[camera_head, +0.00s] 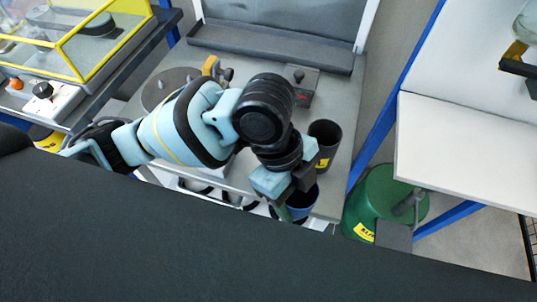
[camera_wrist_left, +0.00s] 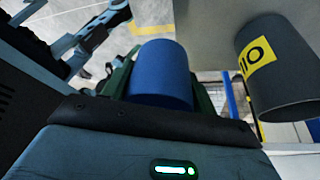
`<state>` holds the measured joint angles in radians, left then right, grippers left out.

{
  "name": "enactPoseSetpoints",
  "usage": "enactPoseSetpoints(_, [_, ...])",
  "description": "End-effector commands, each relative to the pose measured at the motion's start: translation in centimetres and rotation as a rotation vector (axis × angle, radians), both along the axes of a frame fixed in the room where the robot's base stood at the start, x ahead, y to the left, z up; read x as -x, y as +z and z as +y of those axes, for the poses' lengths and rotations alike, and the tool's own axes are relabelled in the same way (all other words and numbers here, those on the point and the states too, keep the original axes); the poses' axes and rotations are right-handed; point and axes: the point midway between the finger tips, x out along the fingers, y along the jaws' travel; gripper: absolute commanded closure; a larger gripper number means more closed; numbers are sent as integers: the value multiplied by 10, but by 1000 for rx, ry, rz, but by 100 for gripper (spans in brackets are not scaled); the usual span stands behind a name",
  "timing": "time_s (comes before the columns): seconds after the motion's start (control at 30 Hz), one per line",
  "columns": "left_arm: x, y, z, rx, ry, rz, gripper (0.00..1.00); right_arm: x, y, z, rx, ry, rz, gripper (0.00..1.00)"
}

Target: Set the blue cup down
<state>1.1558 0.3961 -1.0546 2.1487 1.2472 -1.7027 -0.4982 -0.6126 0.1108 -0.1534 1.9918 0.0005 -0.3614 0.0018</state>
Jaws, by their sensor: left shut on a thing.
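The blue cup (camera_head: 304,203) is at the front edge of the grey workbench (camera_head: 335,196), partly hidden by my left gripper (camera_head: 291,207). In the left wrist view the blue cup (camera_wrist_left: 160,72) fills the space between the green fingers of my left gripper (camera_wrist_left: 160,88), which is shut on it. I cannot tell whether the cup's base touches the bench. My right gripper is not in view.
A dark cup (camera_head: 325,138) with a yellow label stands just behind the blue cup; it also shows in the left wrist view (camera_wrist_left: 283,75). A round grey plate (camera_head: 165,88) lies on the bench's left. A green drum (camera_head: 380,195) stands right of the bench.

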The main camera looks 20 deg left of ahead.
Motion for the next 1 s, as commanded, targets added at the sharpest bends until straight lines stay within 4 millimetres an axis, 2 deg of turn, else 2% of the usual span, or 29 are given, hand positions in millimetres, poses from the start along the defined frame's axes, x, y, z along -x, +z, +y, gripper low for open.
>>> enactPoseSetpoints(0.17, [-24,-4,33,-3,8,0,69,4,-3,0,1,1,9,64])
enactPoseSetpoints(0.5, [-65,-10,90,-2,6,0,69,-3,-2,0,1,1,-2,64])
enactPoseSetpoints(0.7, [-77,-12,106,0,2,-2,69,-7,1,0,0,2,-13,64])
enactPoseSetpoints(1.0, [-81,-12,110,0,3,-1,69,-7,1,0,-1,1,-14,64])
